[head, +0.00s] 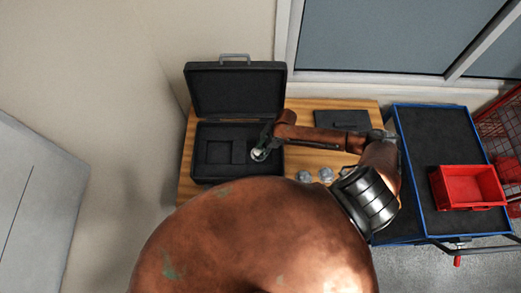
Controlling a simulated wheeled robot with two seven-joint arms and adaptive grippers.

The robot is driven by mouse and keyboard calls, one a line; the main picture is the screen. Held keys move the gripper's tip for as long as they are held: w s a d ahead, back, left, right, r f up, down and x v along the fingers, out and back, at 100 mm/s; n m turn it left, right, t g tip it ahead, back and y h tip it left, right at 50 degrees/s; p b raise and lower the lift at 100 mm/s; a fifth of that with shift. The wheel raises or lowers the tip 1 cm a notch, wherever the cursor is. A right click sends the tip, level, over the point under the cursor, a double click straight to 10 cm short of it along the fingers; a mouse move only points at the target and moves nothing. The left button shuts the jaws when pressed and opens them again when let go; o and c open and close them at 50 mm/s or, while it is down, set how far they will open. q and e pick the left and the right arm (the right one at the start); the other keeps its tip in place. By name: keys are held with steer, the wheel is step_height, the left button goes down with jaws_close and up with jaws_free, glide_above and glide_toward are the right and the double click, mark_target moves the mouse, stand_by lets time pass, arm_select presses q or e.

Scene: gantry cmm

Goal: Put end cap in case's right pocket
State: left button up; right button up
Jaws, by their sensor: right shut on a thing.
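The black case (200,172) lies open on the wooden table with its lid tipped up at the back. Square recesses show in its dark foam, left of my gripper. My right gripper (262,149) reaches in from the right over the right part of the case. It is shut on a small pale, silvery piece, apparently the end cap (258,155). I cannot tell whether the piece touches the foam, and the gripper and arm partly hide the right pocket. My left gripper is out of view.
Several silvery round parts (326,174) stand on the wooden table (298,157) right of the case. A dark flat pad (341,119) lies behind my arm. A blue-edged cart (440,133) with a red bin (468,186) stands at right.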

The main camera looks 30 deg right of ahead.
steer(key=shift+f, duration=0.15)
steer(key=o, duration=1.3)
steer(key=shift+r, duration=0.2)
steer(key=b+v, duration=0.1)
steer(key=v, duration=1.1)
